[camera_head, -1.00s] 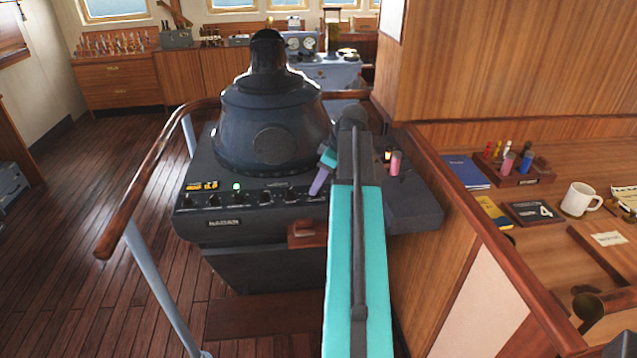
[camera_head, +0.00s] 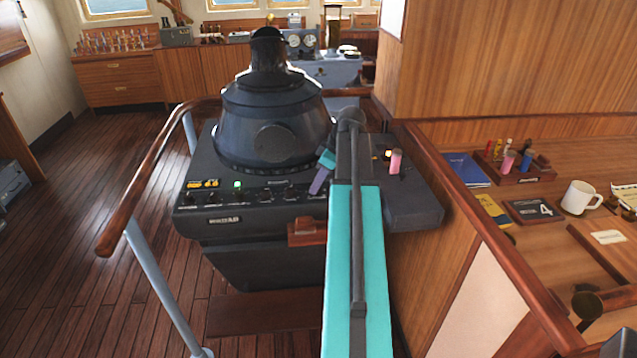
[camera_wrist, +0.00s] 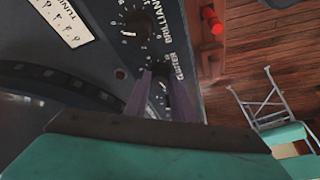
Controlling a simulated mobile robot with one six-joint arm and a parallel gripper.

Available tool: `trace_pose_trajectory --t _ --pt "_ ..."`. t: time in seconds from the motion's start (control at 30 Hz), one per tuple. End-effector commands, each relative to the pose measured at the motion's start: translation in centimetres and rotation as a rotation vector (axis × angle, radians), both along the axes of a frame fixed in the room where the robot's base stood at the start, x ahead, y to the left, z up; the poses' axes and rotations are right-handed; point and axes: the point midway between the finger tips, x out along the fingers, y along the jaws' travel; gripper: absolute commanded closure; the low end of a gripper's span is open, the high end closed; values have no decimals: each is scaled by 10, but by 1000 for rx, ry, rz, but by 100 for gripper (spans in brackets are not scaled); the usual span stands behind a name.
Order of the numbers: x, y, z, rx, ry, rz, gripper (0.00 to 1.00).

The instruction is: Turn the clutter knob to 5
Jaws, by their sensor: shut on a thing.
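The radar console (camera_head: 215,205) has a row of small black knobs along its front panel. In the wrist view the clutter knob (camera_wrist: 162,88) is a small dark knob beside the "CLUTTER" label, with small dial marks around it. My gripper (camera_wrist: 162,76) has its two purple fingers on either side of this knob and is shut on it. The fingers hide much of the knob, and I cannot read which number it points to. In the head view my gripper (camera_head: 317,183) is at the right end of the panel, where my arm hides the knob.
The brilliance knob (camera_wrist: 136,25) is beside the clutter knob. A wooden block (camera_head: 306,232) projects from the console front below the panel. A wooden handrail (camera_head: 150,170) curves around the left side. A wooden desk (camera_head: 560,205) with a mug (camera_head: 580,197) stands at right.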

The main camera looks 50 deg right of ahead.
Motion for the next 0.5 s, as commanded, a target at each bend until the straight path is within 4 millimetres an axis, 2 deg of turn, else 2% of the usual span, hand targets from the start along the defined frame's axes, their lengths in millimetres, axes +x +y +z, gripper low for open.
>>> trace_pose_trajectory --t 0.27,0.5 --pt "-1 1 -1 1 -1 -66 100" --pt "-2 3 -1 -1 -2 -202 100"
